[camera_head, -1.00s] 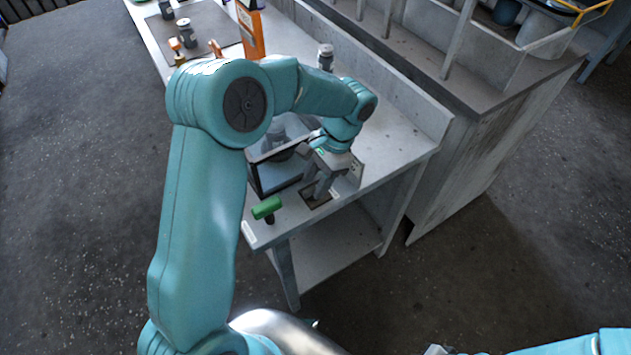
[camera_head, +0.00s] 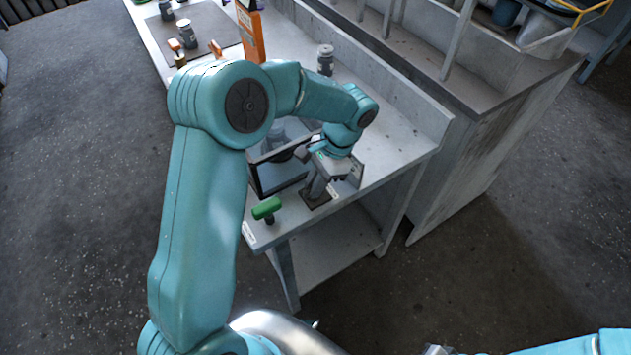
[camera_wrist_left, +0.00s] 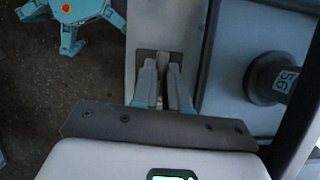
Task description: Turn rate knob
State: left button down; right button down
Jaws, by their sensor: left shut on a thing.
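My left gripper (camera_head: 318,189) reaches down to a small dark plate (camera_head: 318,205) near the table's front end. In the left wrist view, its two fingers (camera_wrist_left: 164,82) are shut on a small grey piece, seemingly the rate knob (camera_wrist_left: 162,60), standing at the dark plate (camera_wrist_left: 144,61). The fingers hide most of the knob, and I cannot read its setting. Only what seems the tip of my right gripper (camera_head: 437,350) shows at the bottom edge, and its jaws cannot be made out.
A clear-walled box (camera_head: 283,177) stands close beside the gripper, with a dark labelled round thing (camera_wrist_left: 272,78) inside. A green-handled part (camera_head: 266,208) is at the table's front left corner. An orange device (camera_head: 251,36), jars and a raised back edge lie farther off.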

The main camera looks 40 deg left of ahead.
pick_arm(q)
jog(key=m, duration=0.2)
jog(key=m+t+y, duration=0.1)
jog(key=m, duration=0.1)
jog(key=shift+d+r+m+y, duration=0.1)
jog(key=shift+m+y, duration=0.2)
jog(key=shift+m, duration=0.1)
jog(key=shift+s+m+t+y, duration=0.1)
jog(key=shift+m+t+y, duration=0.35)
jog(key=shift+m, duration=1.05)
jog(key=shift+m+t, duration=0.25)
jog(key=shift+m, duration=0.05)
jog(key=c, duration=1.1)
grip_release()
jog(key=shift+c, duration=0.2)
jog(key=p+v, duration=0.1)
jog(key=v, duration=1.5)
jog(key=shift+r, duration=0.25)
jog(key=shift+f+h, duration=0.1)
jog(key=shift+h, duration=0.15)
